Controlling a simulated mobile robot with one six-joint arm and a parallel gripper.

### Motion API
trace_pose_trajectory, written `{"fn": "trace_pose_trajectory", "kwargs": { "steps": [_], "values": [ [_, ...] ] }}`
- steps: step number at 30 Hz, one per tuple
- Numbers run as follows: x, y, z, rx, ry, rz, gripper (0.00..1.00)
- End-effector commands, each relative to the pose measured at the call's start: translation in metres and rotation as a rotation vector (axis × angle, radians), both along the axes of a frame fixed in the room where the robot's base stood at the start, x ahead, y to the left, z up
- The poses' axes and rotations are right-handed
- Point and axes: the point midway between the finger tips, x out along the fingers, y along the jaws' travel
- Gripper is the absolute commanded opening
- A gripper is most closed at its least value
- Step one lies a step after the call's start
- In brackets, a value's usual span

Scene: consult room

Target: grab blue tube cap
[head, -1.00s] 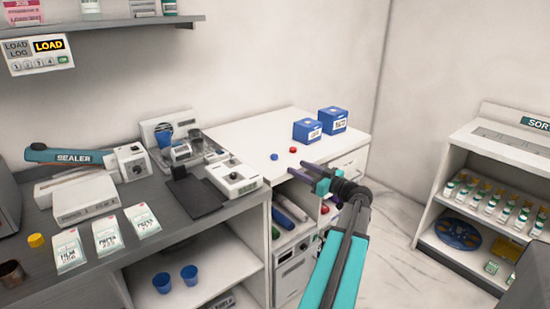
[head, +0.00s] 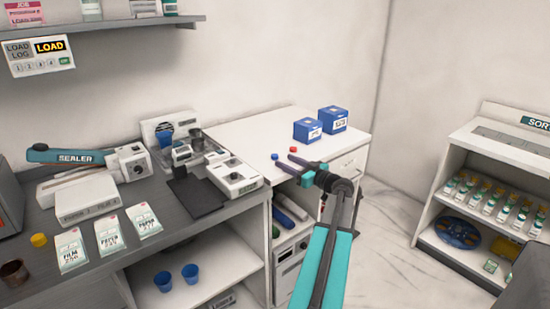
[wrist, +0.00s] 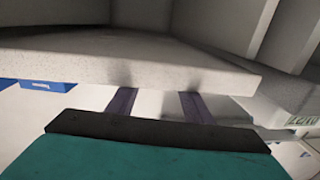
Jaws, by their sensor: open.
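The blue tube cap (head: 274,156) lies on the white tabletop (head: 240,132), near its front edge and left of a red cap (head: 293,149). My gripper (head: 284,160) is open, with its two dark fingers pointing left at the front of this table. The fingertips appear close to the blue cap in the head view, but I cannot tell their height or exact gap from it. In the wrist view the open fingers (wrist: 158,96) show empty in front of a pale slab edge. The blue cap cannot be seen there.
Two blue boxes (head: 307,130) (head: 333,119) stand at the back right of the white table. A grey counter (head: 165,222) with devices and packets adjoins it on the left. A shelf unit with bottles (head: 485,200) stands at the right, with open floor between.

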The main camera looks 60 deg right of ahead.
Motion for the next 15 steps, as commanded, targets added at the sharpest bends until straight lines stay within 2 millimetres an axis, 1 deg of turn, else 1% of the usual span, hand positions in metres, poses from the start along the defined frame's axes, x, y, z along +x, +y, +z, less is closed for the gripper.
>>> {"fn": "trace_pose_trajectory", "kwargs": {
  "steps": [9,12,15],
  "values": [
    [0.035,-0.010,0.002,0.000,-0.001,0.002,0.46],
    [0.042,-0.012,0.002,-0.001,0.000,0.001,0.46],
    [0.045,-0.012,0.001,-0.001,0.000,-0.001,0.46]
  ]
}}
